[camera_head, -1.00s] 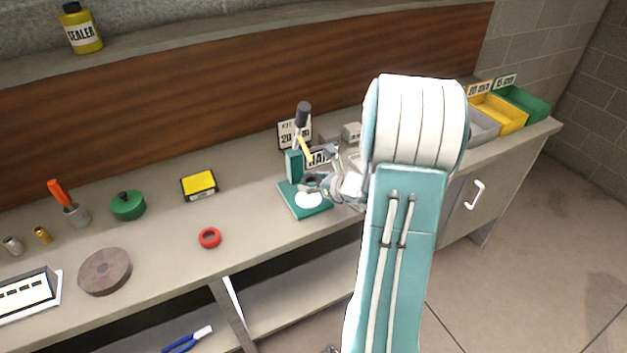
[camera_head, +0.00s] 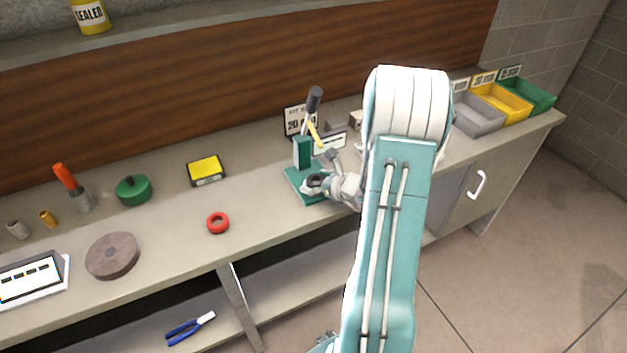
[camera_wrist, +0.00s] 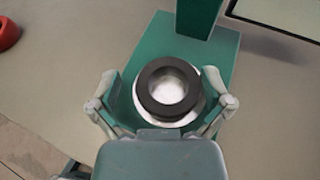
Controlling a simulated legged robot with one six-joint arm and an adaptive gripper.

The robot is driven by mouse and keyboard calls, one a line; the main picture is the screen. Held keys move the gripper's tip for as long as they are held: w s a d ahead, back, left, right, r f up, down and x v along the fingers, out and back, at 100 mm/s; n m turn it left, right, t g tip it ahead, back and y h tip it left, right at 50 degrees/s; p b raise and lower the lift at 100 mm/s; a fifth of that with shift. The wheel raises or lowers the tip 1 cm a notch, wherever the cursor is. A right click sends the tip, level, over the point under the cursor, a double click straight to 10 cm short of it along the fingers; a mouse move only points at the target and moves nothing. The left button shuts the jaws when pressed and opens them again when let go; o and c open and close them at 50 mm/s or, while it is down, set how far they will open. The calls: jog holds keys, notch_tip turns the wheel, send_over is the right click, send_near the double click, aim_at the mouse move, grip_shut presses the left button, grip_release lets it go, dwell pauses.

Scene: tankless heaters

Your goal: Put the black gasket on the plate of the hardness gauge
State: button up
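The black gasket (camera_wrist: 167,88) is a thick ring lying over the round white plate (camera_wrist: 190,126) of the hardness gauge. It appears to rest there; a little of the plate shows past its lower right edge and through its hole. The gauge has a green base (camera_head: 297,180) and a green upright (camera_head: 302,153) with a grey-topped lever. My gripper (camera_wrist: 162,90) has its fingers spread on both sides of the gasket, with gaps visible between them and the ring. In the head view the gasket (camera_head: 313,184) is small and partly hidden by the gripper.
A red ring (camera_head: 217,223), a yellow-topped box (camera_head: 206,170) and a green lidded pot (camera_head: 133,190) stand left of the gauge. Grey, yellow and green bins (camera_head: 503,105) stand at the right end. A sign (camera_head: 299,120) stands behind the gauge.

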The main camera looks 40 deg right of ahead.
jog(key=shift+d+f, duration=0.1)
jog(key=shift+d, duration=0.3)
jog(key=shift+s+d, duration=0.2)
jog(key=shift+d, duration=0.05)
jog(key=v, duration=1)
jog(key=shift+s+a+r, duration=0.2)
jog(key=shift+a, duration=0.1)
jog(key=a+r+n+g+y, duration=0.2)
jog(key=a+r+n+g, duration=0.2)
jog(key=a+n, duration=0.6)
jog(key=a+r+n+g+y, duration=0.2)
jog(key=a+r+n+g, duration=0.4)
jog(key=a, duration=0.6)
jog(key=s+a+r+n+t+h, duration=0.1)
jog(key=s+a+r+n+h, duration=0.2)
jog(key=n, duration=0.6)
jog(key=s+a+r+n+t+h, duration=0.1)
jog(key=s+a+r+n+h, duration=0.2)
jog(key=s+n, duration=0.4)
jog(key=shift+a+r+n, duration=0.35)
jog(key=shift+a+n, duration=0.15)
jog(key=shift+n, duration=0.6)
